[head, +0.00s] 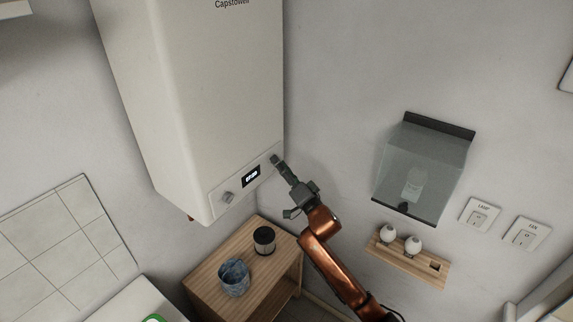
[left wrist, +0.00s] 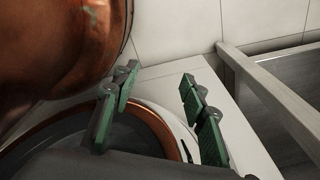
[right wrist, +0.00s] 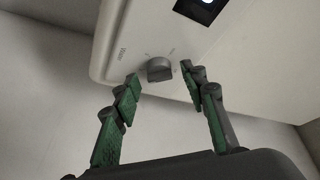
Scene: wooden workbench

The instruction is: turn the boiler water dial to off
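The white boiler (head: 190,80) hangs on the wall, with a small lit display (head: 251,176) on its lower front. One grey dial (head: 227,197) sits left of the display. Another grey dial (right wrist: 159,69) shows in the right wrist view with small markings around it, too small to read surely. My right gripper (head: 275,160) is at the panel's right end. In the right wrist view its open fingers (right wrist: 160,75) lie on either side of this dial, with gaps showing. My left gripper (left wrist: 155,75) is open and empty, seen only in the left wrist view.
A wooden stand (head: 207,285) below the boiler holds a blue patterned cup (head: 234,278) and a dark canister (head: 264,240). A clear wall box (head: 425,165), a wooden rack (head: 408,262) and switch plates (head: 480,215) are on the right wall.

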